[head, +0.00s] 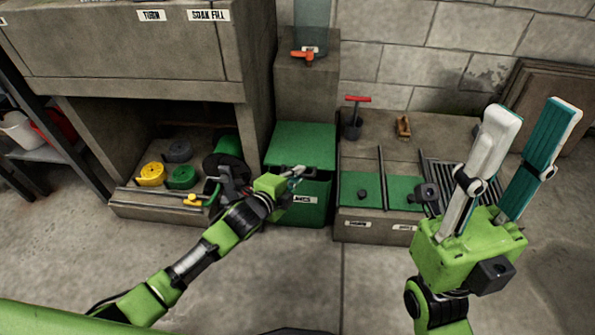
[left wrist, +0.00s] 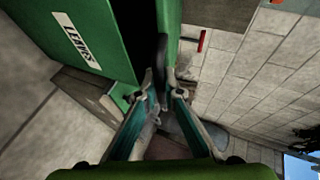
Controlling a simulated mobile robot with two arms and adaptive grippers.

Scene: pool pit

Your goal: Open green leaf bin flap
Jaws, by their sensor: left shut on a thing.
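The green leaf bin (head: 310,213) stands on the floor in the middle of the head view, its front label partly hidden by my gripper. Its green flap (head: 301,139) forms the top, with a dark band below its front edge; I cannot tell how far it is open. My left gripper (head: 294,176) is at that front edge, shut on a dark handle. In the left wrist view, the fingers of my left gripper (left wrist: 163,88) close around the dark handle (left wrist: 161,55), beside the "LEAVES" label (left wrist: 76,39). My right gripper (head: 531,112) is raised at the right, open and empty.
Left of the bin, a concrete cabinet holds yellow (head: 151,174), green and grey coils. Right of it is a low bench (head: 375,224) with green panels and a red-handled tool (head: 356,118). An orange valve (head: 303,55) is above. The floor in front is clear.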

